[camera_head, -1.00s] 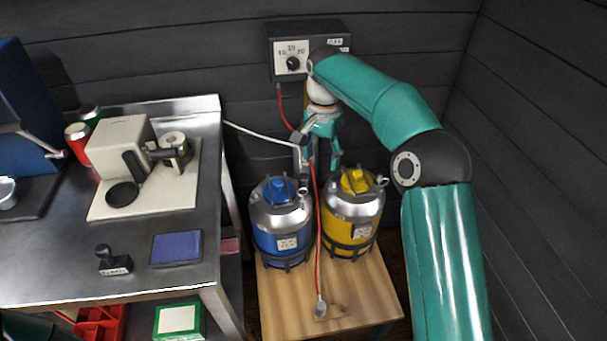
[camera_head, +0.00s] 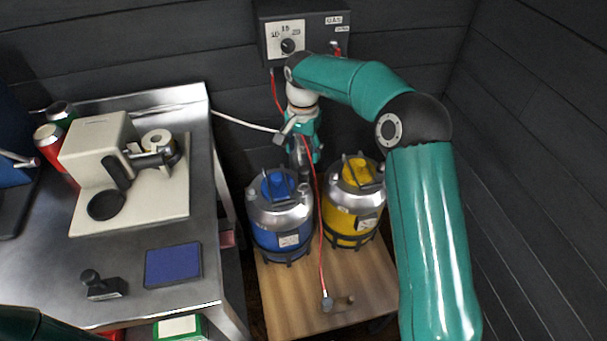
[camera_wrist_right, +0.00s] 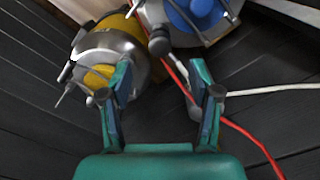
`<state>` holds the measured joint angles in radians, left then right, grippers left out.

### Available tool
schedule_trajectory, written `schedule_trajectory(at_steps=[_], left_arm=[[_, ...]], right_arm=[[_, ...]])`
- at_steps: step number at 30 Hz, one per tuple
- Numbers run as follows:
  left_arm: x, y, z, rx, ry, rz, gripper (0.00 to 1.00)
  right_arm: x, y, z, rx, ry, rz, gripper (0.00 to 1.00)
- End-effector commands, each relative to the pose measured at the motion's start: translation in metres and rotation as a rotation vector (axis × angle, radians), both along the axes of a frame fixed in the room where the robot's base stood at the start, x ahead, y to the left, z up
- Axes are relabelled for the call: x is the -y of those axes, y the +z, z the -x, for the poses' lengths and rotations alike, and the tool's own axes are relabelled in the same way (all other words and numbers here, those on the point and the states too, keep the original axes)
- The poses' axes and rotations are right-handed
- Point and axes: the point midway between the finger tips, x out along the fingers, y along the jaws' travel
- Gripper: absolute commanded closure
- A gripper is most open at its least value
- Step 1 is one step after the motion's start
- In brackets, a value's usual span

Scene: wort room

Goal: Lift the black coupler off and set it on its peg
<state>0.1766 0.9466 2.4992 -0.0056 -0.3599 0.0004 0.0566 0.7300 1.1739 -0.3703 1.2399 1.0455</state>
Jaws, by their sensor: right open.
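My right gripper (camera_head: 303,160) is above and behind the blue keg (camera_head: 281,238) and the yellow keg (camera_head: 350,222). In the right wrist view its fingers (camera_wrist_right: 160,92) are spread with nothing clearly between them. A dark grey fitting (camera_wrist_right: 159,42) shows beyond the fingertips, beside the blue keg's top; it may be the black coupler, but I cannot tell for sure. The kegs carry a blue cap (camera_head: 279,184) and a yellow cap (camera_head: 358,172). I cannot make out a coupler peg. My left gripper is out of view.
A gas box (camera_head: 300,35) with a dial hangs on the wall. A red hose (camera_head: 319,225) runs down between the kegs to the wooden stand (camera_head: 290,308). A white hose (camera_head: 240,122) comes from the left. The steel bench (camera_head: 60,270) stands left; the stand's front is mostly clear.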

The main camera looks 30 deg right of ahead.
Motion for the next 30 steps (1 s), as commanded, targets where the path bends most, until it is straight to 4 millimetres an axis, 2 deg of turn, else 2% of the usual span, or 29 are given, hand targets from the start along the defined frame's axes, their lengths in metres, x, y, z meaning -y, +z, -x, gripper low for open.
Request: schedule_trajectory(at_steps=[3,11,21,30], left_arm=[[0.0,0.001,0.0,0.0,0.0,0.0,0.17],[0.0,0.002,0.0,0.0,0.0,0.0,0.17],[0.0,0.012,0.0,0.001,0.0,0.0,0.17],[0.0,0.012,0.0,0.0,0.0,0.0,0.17]], right_arm=[[0.002,-0.019,0.001,-0.002,-0.002,0.0,0.38],[0.002,-0.036,0.0,-0.001,-0.002,0.001,0.38],[0.005,-0.078,-0.003,-0.002,-0.003,0.0,0.38],[0.005,-0.084,-0.004,0.001,-0.003,0.001,0.38]])
